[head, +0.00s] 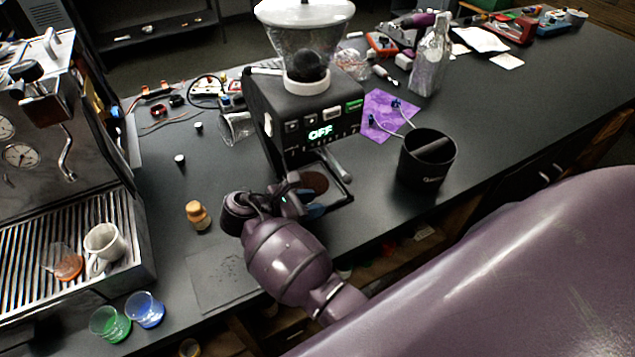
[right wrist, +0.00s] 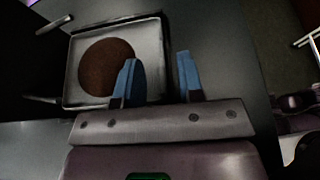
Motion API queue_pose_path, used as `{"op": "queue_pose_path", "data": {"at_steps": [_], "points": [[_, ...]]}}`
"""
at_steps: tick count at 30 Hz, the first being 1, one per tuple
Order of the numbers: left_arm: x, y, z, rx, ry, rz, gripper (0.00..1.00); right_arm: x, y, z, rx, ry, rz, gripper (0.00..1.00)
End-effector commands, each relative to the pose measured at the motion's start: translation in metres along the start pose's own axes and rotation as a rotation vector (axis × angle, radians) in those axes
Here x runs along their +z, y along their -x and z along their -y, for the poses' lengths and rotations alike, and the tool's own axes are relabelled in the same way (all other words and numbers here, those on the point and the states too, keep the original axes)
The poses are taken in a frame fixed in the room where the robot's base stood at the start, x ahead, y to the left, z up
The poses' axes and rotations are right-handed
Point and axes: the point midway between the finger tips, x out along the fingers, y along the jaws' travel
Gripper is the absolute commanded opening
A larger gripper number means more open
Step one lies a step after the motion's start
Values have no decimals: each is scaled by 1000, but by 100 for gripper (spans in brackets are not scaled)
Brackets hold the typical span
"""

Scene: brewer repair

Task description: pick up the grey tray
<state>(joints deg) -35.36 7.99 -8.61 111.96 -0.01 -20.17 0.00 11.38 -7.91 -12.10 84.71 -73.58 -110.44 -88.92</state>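The grey tray (right wrist: 150,40) is a square, shallow tray with a round brown patch on it. It sits at the front foot of the black grinder, partly hidden by my right arm in the head view (head: 342,192). My right gripper (right wrist: 158,80) is open, its two blue fingers apart. In the right wrist view, one finger overlaps the tray's inside and the other lies beyond its side edge. I cannot tell whether they touch it. In the head view the right gripper (head: 316,208) is beside the tray, mostly hidden. My left gripper is not in view.
The grinder (head: 300,110) stands behind the tray. A black knock bin (head: 410,175) is to the right. A small wooden-coloured tamper (head: 198,215) and a dark mat (head: 225,275) are to the left. An espresso machine (head: 120,220) stands far left, with blue and green cups (head: 145,308) in front.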

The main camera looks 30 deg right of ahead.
Motion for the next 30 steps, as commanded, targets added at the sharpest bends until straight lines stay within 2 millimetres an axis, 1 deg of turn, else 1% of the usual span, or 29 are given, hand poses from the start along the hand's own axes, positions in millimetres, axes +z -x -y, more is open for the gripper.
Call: {"op": "queue_pose_path", "data": {"at_steps": [11, 14, 18, 30], "points": [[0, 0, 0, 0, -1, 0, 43, -1, 0, 2, -1, -1, 0, 35], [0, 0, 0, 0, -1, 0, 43, -1, 0, 2, -1, -1, 0, 21], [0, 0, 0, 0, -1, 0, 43, -1, 0, 2, -1, -1, 0, 0], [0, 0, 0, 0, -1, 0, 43, 0, 0, 1, 0, -1, 0, 0]]}}
